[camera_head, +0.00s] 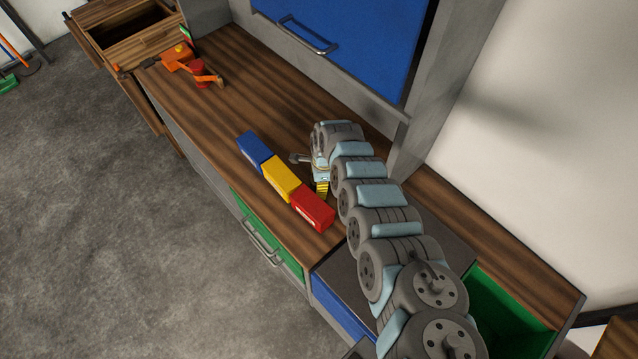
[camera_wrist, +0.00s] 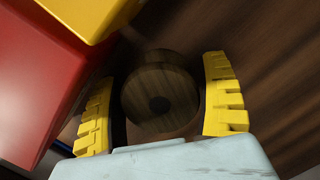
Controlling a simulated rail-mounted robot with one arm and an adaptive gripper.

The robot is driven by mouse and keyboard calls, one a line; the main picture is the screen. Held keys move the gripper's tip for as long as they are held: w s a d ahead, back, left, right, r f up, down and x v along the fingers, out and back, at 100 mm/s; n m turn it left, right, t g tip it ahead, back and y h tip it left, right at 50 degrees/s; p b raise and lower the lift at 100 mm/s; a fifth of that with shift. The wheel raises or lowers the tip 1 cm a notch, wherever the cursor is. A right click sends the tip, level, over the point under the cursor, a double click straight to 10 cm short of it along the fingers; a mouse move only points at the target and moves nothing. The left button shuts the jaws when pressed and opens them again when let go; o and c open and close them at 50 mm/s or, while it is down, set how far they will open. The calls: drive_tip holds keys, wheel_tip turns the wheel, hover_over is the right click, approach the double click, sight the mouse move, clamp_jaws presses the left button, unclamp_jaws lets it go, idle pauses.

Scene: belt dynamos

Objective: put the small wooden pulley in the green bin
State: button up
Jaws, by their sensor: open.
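The small wooden pulley (camera_wrist: 160,92) is a round, dark wooden disc with a dark centre hole. In the wrist view it lies between the two yellow fingers of my gripper (camera_wrist: 160,70), with a gap visible on each side. My gripper is open and not closed on it. In the head view my gripper (camera_head: 321,187) is low over the wooden bench, just behind the yellow and red boxes, and the pulley is hidden there. The green bin (camera_head: 512,307) is at the lower right of the head view, beside my arm, which covers part of it.
Blue (camera_head: 254,150), yellow (camera_head: 282,178) and red (camera_head: 313,208) boxes stand in a row beside my gripper. A blue cabinet door (camera_head: 345,35) overhangs the bench (camera_head: 240,95). An orange-red object (camera_head: 200,72) sits at the far end. Bench between is clear.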

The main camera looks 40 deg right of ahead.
drive_tip(key=c, duration=1)
